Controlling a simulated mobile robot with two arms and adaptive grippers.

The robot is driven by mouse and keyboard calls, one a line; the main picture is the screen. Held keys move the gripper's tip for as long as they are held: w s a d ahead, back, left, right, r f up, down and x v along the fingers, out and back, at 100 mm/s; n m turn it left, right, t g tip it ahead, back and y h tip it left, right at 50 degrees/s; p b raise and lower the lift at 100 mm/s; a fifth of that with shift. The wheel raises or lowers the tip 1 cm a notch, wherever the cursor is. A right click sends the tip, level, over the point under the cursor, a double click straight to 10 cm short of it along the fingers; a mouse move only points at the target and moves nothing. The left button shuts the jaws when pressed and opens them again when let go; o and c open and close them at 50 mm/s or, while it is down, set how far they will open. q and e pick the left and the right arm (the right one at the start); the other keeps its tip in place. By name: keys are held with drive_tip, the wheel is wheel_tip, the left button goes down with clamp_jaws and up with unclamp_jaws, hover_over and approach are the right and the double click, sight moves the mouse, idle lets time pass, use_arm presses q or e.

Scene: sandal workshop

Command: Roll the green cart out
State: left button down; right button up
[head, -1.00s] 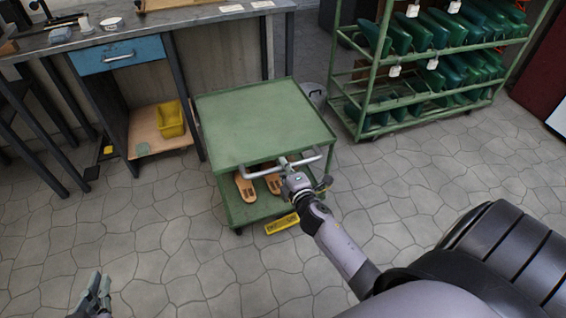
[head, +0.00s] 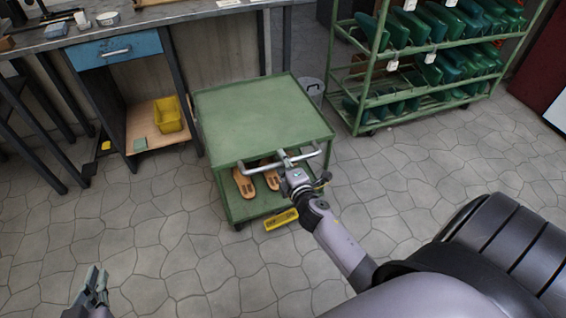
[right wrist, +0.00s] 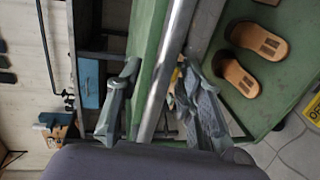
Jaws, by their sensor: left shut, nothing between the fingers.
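The green cart (head: 255,115) stands on the stone floor in front of the workbench. Its grey handle bar (head: 310,154) is on the side toward me. Its lower shelf (head: 240,207) carries tan sandals (head: 245,183), and a yellow label (head: 281,219) is at its lower front edge. My right gripper (head: 284,160) is at the handle, with fingers on both sides of the bar. In the right wrist view the bar (right wrist: 168,75) runs between the fingers, with a gap on the left finger's side; contact is unclear. My left gripper (head: 97,280) is shut and empty, low at the left, away from the cart.
The workbench (head: 190,14) with a blue drawer (head: 115,50) is behind and left; a yellow bin (head: 167,115) sits on its lower shelf. A green rack (head: 357,90) of green shoe forms stands right of the cart. A grey bucket (head: 312,88) is behind it. Floor toward me is open.

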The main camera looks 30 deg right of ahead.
drive_tip(key=shift+s, duration=0.1)
drive_tip(key=v, duration=1.2)
drive_tip(key=shift+r, duration=0.1)
